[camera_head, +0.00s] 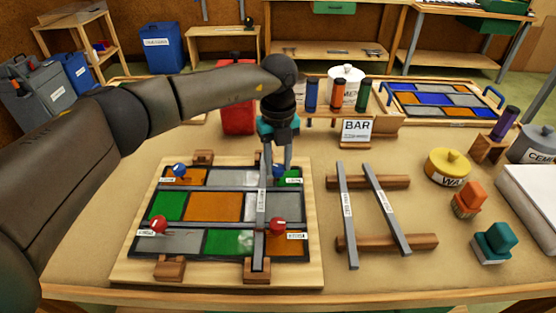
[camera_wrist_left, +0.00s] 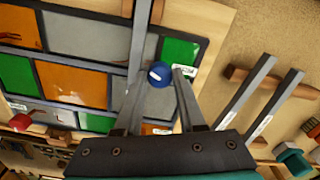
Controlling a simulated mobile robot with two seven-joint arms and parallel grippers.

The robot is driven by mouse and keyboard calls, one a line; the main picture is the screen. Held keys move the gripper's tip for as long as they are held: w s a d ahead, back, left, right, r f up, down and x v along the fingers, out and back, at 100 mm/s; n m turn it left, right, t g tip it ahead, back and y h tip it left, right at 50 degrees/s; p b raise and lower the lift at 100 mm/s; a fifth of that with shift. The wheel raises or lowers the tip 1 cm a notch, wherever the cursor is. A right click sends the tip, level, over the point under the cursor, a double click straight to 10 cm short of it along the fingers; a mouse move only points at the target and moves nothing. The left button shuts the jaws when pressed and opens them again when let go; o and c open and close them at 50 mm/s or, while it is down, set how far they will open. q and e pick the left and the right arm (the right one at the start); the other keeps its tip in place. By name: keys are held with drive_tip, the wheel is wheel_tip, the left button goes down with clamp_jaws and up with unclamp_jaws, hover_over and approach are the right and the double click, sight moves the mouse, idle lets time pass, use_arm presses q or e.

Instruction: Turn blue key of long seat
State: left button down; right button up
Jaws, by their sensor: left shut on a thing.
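The leaded panel (camera_head: 122,270) lies on the table, with orange, green, grey and clear panes in dark channels. A long grey bar (camera_head: 261,222) with a label runs across its right part; it also shows in the wrist view (camera_wrist_left: 139,45). My left gripper (camera_head: 277,168) reaches down at the bar's far end. Another blue key (camera_head: 179,170) stands at the far left. Red keys stand at the near left (camera_head: 157,224) and near right (camera_head: 277,225). My right gripper is out of view.
Two grey bars (camera_head: 347,218) (camera_head: 387,208) rest on wooden supports right of the panel. A BAR sign (camera_head: 356,131), a yellow tin (camera_head: 448,166), and orange (camera_head: 467,198) and teal (camera_head: 494,242) blocks stand further right. The near table strip is clear.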

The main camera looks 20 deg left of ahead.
use_arm(q)
drive_tip(key=m, duration=0.3)
drive_tip(key=shift+m, duration=0.4)
drive_tip(key=m, duration=0.4)
drive_tip(key=shift+m, duration=0.3)
drive_tip(key=m, duration=0.8)
drive_tip(key=m+b, duration=0.1)
drive_tip(key=m, duration=0.2)
drive_tip(key=shift+m, duration=0.3)
drive_tip(key=m, duration=0.4)
drive_tip(key=shift+m+b, duration=0.3)
drive_tip(key=shift+b, duration=0.1)
drive_tip(key=m, duration=0.4)
drive_tip(key=shift+b, duration=0.3)
drive_tip(key=shift+m, duration=1.6)
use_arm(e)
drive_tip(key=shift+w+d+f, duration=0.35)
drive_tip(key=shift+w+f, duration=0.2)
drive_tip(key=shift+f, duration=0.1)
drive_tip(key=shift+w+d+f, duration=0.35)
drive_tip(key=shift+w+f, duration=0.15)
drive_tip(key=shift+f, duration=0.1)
